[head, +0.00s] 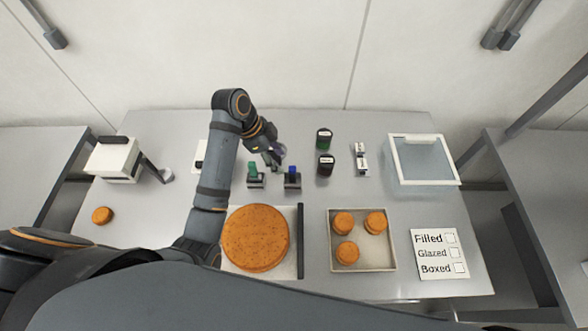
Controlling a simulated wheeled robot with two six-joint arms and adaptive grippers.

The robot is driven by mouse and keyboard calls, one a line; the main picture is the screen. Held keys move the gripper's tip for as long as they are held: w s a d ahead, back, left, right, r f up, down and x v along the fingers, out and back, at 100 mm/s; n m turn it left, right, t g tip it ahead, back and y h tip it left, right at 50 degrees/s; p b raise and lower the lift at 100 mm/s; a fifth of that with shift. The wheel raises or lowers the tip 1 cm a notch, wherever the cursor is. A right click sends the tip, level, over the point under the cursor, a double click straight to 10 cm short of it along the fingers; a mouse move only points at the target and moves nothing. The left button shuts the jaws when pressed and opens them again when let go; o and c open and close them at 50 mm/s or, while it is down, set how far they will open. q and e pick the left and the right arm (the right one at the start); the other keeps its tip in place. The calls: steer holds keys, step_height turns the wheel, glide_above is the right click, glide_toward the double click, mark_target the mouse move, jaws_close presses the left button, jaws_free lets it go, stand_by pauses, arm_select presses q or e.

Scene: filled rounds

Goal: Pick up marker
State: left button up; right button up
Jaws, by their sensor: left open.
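Two small dark holders stand side by side mid-table, one with a green-topped piece (253,169) and one with a blue-topped piece (292,171). These look like the markers, but they are too small to be sure. My left gripper (273,160) is open, pointing down just behind and between the two holders. I cannot tell whether it touches either one. A card (438,265) reading Filled, Glazed and Boxed, with empty boxes, lies at the front right. My right gripper is not in view.
A large orange-brown round (256,237) lies on a pale board at the front. A tray (383,264) holds three small rounds. Two dark jars (325,165) stand behind. A clear bin (420,168) is at right, a white device (113,158) and a loose round (102,215) at left.

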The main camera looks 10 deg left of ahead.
mark_target(293, 172)
arm_select(q)
steer(key=p+x, duration=0.1)
steer(key=x, duration=0.1)
steer(key=p+x, duration=0.1)
steer(key=x, duration=0.1)
steer(key=p+x, duration=0.1)
steer(key=x, duration=0.1)
steer(key=shift+w+d+f, duration=0.15)
steer(key=shift+w+d, duration=0.15)
steer(key=shift+d, duration=0.1)
steer(key=x, duration=0.3)
steer(key=shift+f, duration=0.15)
steer(key=shift+a, duration=0.1)
steer(key=c, duration=0.7)
jaws_close()
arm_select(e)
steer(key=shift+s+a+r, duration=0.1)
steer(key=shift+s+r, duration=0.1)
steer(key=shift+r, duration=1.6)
